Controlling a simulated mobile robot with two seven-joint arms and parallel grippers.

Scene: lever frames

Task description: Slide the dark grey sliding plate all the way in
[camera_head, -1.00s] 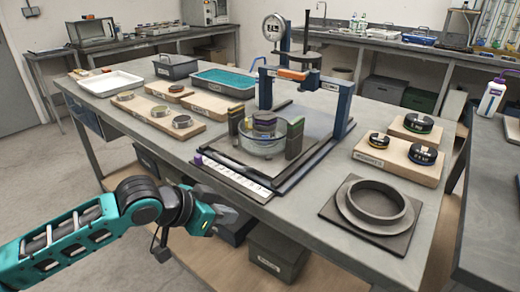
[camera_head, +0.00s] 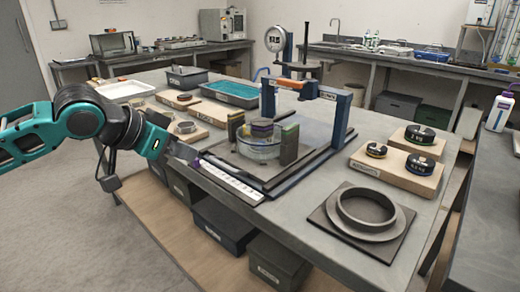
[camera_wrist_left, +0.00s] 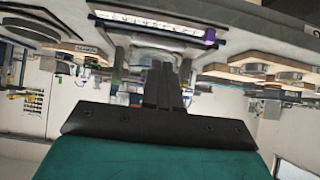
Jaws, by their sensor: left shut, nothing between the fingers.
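The dark grey sliding plate (camera_head: 236,164) lies flat on the table in the blue-framed test rig (camera_head: 343,118). A glass dish (camera_head: 258,150) with blocks in and beside it stands on it. A white scale strip (camera_head: 230,179) runs along the near side, with a purple marker (camera_head: 197,162) at its left end. My left gripper (camera_head: 191,156) is shut and empty, close to the marker end of the strip; whether it touches is unclear. The wrist view shows its closed fingers (camera_wrist_left: 166,84) below the strip (camera_wrist_left: 150,24) and marker (camera_wrist_left: 209,37). My right gripper is not in view.
Wooden boards with metal rings (camera_head: 186,128) lie behind my left gripper. A dark ring on a square base (camera_head: 367,210) and a board with black discs (camera_head: 393,168) are at the right. Bins (camera_head: 223,222) stand under the table.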

